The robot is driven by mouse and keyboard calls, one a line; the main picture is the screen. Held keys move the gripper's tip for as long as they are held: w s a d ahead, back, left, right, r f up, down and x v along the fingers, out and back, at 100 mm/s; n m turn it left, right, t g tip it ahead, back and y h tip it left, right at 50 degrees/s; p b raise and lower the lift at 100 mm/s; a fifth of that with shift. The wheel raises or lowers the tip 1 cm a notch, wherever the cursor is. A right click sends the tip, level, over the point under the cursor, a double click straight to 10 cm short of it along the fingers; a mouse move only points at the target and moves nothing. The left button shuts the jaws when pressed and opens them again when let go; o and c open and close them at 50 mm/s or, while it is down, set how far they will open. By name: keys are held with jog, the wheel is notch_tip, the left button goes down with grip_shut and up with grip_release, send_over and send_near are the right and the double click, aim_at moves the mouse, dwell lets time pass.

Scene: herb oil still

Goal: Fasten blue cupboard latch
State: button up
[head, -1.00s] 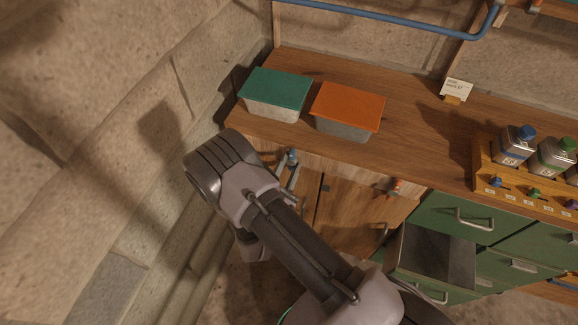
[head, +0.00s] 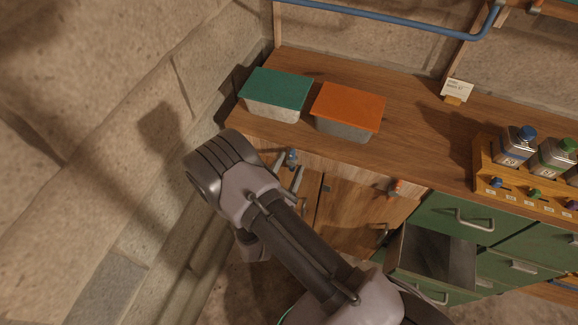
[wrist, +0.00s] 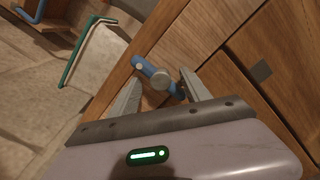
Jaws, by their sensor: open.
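The blue latch (head: 291,154) is at the top of the left wooden cupboard door (head: 309,193), just under the worktop edge. In the wrist view the latch (wrist: 143,66) is a short blue bar on a round grey pivot, lying at a slant across the edge between the door and the frame. My gripper (head: 289,170) is open at the latch. In the wrist view the fingers of my gripper (wrist: 157,86) stand either side of the latch, with the pivot between them. I cannot tell whether a finger touches it.
An orange latch (head: 394,187) is on the door to the right. A drawer (head: 438,250) of the green unit stands open. Teal-lidded (head: 276,88) and orange-lidded (head: 348,105) boxes stand on the worktop (head: 405,130). A stone wall (head: 90,150) is close on the left.

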jog(key=p+v, duration=0.4)
jog(key=v, duration=1.3)
jog(key=shift+s, duration=0.2)
